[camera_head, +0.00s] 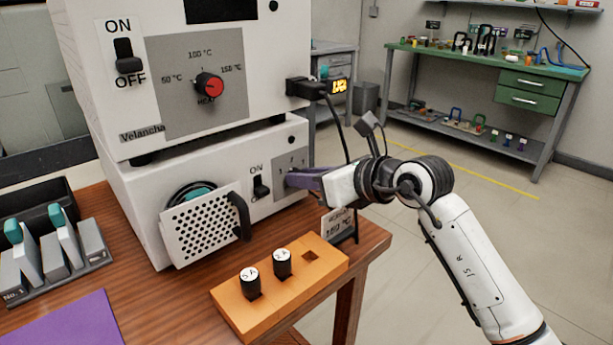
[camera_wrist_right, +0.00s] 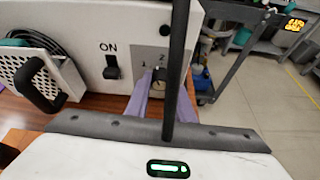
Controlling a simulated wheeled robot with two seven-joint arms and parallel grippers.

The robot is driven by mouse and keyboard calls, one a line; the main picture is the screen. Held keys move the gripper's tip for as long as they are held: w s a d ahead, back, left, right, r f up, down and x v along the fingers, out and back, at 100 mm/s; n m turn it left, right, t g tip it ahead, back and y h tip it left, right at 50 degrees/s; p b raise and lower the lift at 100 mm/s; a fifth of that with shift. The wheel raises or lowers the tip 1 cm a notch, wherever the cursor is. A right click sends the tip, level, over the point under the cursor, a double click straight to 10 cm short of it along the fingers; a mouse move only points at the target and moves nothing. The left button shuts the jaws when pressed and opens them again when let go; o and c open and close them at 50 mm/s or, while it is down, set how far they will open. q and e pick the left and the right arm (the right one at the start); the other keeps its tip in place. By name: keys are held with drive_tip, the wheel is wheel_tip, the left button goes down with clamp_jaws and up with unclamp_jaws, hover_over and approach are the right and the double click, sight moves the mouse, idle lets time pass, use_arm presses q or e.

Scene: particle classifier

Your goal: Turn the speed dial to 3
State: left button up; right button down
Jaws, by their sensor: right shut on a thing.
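The speed dial (camera_wrist_right: 158,86) is a small dark knob on a grey panel at the right end of the lower white machine (camera_head: 135,205). In the right wrist view the numbers 1 and 2 show above it; I cannot see a 3 or tell its setting. My right gripper (camera_head: 290,181) reaches in from the right, its purple fingers at that panel. In the right wrist view the fingers (camera_wrist_right: 160,98) lie on either side of the dial, shut on it. In the head view they hide the dial. My left gripper is out of view.
A black ON switch (camera_head: 261,187) sits just left of the panel. A perforated door with a black handle (camera_head: 240,215) stands open further left. An orange block (camera_head: 290,300) with two black-bodied pieces lies in front. A small labelled card (camera_head: 338,225) stands below my wrist.

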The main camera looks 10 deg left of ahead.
drive_tip(key=shift+r+p, duration=0.1)
drive_tip(key=shift+p, duration=0.3)
drive_tip(key=shift+m+p, duration=0.3)
drive_tip(key=shift+m, duration=0.1)
drive_tip(key=shift+w+d+m+g+y+p, duration=0.1)
drive_tip(key=shift+m+g+y+p, duration=0.3)
drive_tip(key=shift+m+p, duration=0.15)
drive_tip(key=shift+w+m+g+y+p, duration=0.1)
drive_tip(key=shift+m+g+y+p, duration=0.3)
drive_tip(key=shift+m+p, duration=0.5)
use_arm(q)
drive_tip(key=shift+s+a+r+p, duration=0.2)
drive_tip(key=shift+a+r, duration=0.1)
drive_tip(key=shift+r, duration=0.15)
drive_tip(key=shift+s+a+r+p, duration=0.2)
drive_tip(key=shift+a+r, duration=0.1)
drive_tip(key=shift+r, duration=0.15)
use_arm(e)
drive_tip(key=shift+d+f+m+g+y, duration=0.1)
drive_tip(key=shift+f+m+g+y, duration=0.15)
drive_tip(key=shift+m+y, duration=0.2)
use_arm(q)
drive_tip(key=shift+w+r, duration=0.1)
use_arm(e)
drive_tip(key=c, duration=1.5)
unclamp_jaws()
drive_tip(key=shift+c, duration=0.2)
